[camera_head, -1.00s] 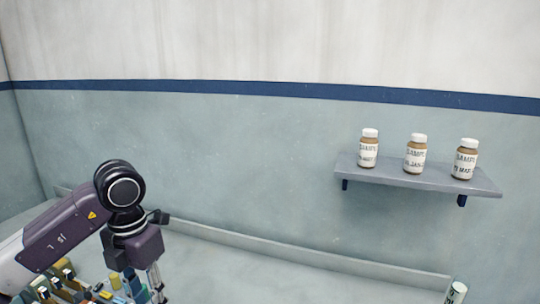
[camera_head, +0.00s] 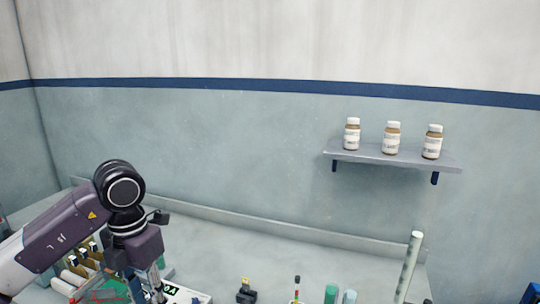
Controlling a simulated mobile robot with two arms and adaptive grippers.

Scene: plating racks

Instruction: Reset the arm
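My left arm comes in from the lower left, bent at a dark round joint, with its wrist pointing down. My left gripper (camera_head: 152,290) hangs over the bench at the bottom edge of the picture. Its fingers are small and partly cut off, so I cannot tell whether they are open or shut, or whether they hold anything. My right arm and gripper are not in view.
A grey wall shelf (camera_head: 445,161) holds three labelled bottles (camera_head: 392,138). Below, on the pale bench (camera_head: 240,248), stand a tall light tube (camera_head: 408,266), a small black-and-yellow item (camera_head: 246,291) and green-capped tubes (camera_head: 331,294). Coloured items crowd around the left gripper.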

